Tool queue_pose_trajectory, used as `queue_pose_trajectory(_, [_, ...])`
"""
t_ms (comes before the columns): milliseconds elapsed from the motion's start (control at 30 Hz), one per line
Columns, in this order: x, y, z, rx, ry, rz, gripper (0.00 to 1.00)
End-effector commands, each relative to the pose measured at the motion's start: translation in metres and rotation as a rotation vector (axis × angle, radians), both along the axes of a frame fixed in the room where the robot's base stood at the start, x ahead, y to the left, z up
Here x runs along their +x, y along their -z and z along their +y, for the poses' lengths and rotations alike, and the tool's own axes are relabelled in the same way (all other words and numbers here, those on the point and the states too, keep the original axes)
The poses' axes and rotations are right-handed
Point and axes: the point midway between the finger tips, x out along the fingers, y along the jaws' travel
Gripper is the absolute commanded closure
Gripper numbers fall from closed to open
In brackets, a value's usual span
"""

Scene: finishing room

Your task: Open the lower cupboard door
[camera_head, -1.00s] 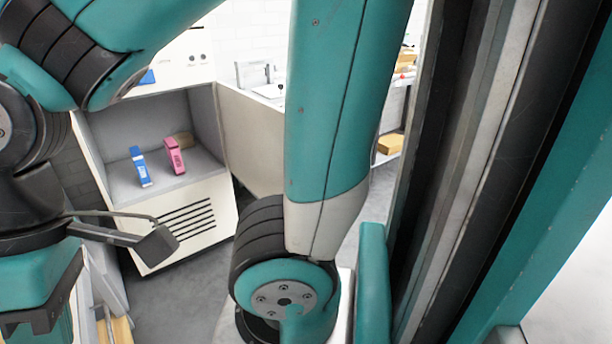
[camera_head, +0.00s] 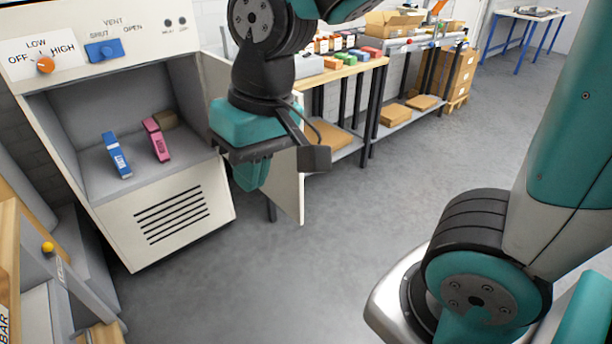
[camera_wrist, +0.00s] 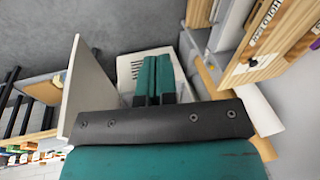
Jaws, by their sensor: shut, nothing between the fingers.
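The cupboard (camera_head: 120,222) is a white cabinet with an open compartment above a slatted vent panel. Its pale door (camera_head: 290,198) stands swung out at the cabinet's right side, partly hidden behind my gripper. In the wrist view the door (camera_wrist: 88,88) is a white panel left of the fingers. My gripper (camera_head: 252,178) points down in front of the opening's right side, near the door's inner face. Its teal fingers (camera_wrist: 156,68) are together and empty. I cannot tell whether they touch the door.
A control panel with an orange knob (camera_head: 45,65) and a blue vent slider (camera_head: 104,50) sits above the opening. A wooden-fronted unit (camera_head: 12,235) stands at the near left. Workbenches (camera_head: 372,64) with boxes line the back right. The grey floor (camera_head: 330,260) between is clear.

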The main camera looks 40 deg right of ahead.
Motion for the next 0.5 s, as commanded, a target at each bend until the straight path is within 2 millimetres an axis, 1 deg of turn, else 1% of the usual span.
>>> queue_pose_trajectory(33, [0.037,0.029,-0.008,-0.048,0.197,0.011,1.00])
queue_pose_trajectory(67, [0.060,0.039,-0.014,-0.076,0.340,0.011,1.00])
queue_pose_trajectory(100, [0.091,0.054,-0.024,-0.111,0.545,0.003,1.00])
queue_pose_trajectory(167, [0.136,0.076,-0.040,-0.155,0.869,-0.026,1.00])
queue_pose_trajectory(200, [0.163,0.091,-0.051,-0.172,1.085,-0.058,1.00])
queue_pose_trajectory(267, [0.199,0.115,-0.067,-0.185,1.407,-0.122,1.00])
queue_pose_trajectory(300, [0.220,0.130,-0.077,-0.182,1.619,-0.178,1.00])
queue_pose_trajectory(367, [0.245,0.154,-0.090,-0.158,1.922,-0.275,1.00])
queue_pose_trajectory(400, [0.258,0.169,-0.099,-0.129,2.109,-0.348,1.00])
queue_pose_trajectory(500, [0.278,0.202,-0.114,-0.025,2.506,-0.542,1.00])
